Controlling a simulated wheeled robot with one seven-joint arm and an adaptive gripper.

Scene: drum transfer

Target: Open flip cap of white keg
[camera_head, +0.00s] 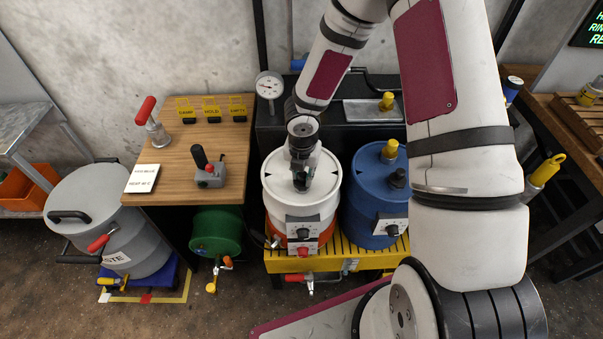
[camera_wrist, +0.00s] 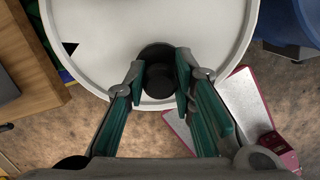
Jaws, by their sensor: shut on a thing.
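The white keg (camera_head: 275,199) stands upright in the middle of the head view, on a yellow rack. Its white lid (camera_wrist: 215,50) fills the top of the wrist view. A black round cap (camera_wrist: 157,57) sits near the lid's rim. My gripper (camera_wrist: 160,84) is over this cap with one finger on each side, shut on it. In the head view my gripper (camera_head: 301,183) points down at the keg's top and hides most of the cap. The cap looks closed, though its hinge cannot be made out.
A blue keg (camera_head: 362,205) stands close on the right. A wooden table (camera_head: 180,207) with a joystick (camera_head: 208,170) is on the left, with a green drum (camera_head: 215,232) below. A grey waste drum (camera_head: 90,205) is far left. A gauge (camera_head: 269,86) rises behind the keg.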

